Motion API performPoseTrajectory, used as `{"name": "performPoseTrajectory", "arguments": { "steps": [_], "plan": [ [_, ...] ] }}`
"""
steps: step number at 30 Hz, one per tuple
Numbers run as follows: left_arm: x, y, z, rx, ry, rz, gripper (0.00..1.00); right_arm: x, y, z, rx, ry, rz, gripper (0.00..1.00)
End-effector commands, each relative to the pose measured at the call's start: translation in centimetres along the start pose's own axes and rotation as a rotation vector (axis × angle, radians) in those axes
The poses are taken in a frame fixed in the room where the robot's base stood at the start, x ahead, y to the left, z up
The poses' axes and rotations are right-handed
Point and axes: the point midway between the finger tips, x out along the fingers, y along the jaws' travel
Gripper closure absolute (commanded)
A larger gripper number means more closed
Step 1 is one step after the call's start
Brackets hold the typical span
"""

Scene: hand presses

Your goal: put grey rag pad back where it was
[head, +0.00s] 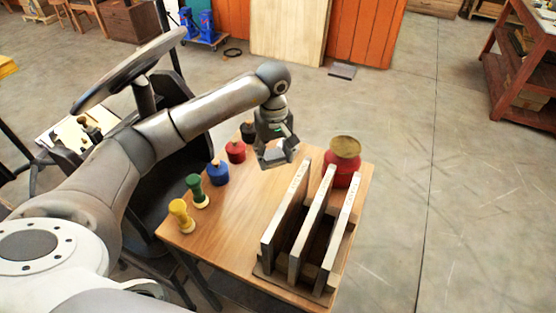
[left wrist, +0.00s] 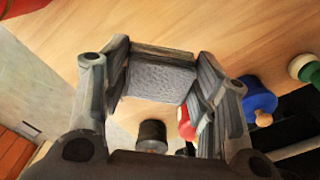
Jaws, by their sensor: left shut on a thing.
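My left gripper (head: 278,152) is shut on the grey rag pad (left wrist: 160,80). In the left wrist view the pad is a grey, rough-textured block between the two fingers of the left gripper (left wrist: 163,88). In the head view the pad (head: 272,158) is small and partly hidden by the fingers. The gripper is over the far part of the wooden table (head: 240,213), left of the upright boards. I cannot tell whether the pad touches the table top. My right gripper is not in view.
Yellow (head: 181,216), green (head: 197,191), blue (head: 218,172), red (head: 236,151) and black (head: 248,131) hand pieces line the table's left side. A rack of upright boards (head: 287,215) stands at the right, with a red pot (head: 343,163) behind it. The table's middle is clear.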

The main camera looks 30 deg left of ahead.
Motion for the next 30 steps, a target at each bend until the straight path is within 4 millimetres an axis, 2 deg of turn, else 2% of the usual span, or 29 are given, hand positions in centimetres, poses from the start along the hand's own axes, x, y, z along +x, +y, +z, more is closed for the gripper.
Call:
{"name": "performPoseTrajectory", "arguments": {
  "steps": [3,11,17,28,29,30],
  "plan": [
    [1.1,0.8,-0.5,0.0,-0.002,-0.001,0.64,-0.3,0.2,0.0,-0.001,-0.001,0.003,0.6],
    [2.4,1.6,-1.1,0.0,-0.001,-0.001,0.64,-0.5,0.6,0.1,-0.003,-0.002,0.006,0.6],
    [5.1,1.4,-1.0,0.0,-0.002,-0.001,0.64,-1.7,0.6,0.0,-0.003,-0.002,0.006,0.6],
    [5.8,1.4,-1.1,0.001,0.001,0.0,0.64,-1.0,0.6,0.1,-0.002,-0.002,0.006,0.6],
    [5.6,1.5,-1.1,0.001,0.001,0.0,0.43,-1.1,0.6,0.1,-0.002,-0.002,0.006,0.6],
    [5.6,1.5,-1.1,0.001,0.0,0.0,0.38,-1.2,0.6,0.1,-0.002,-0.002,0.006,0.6]
  ]
}}
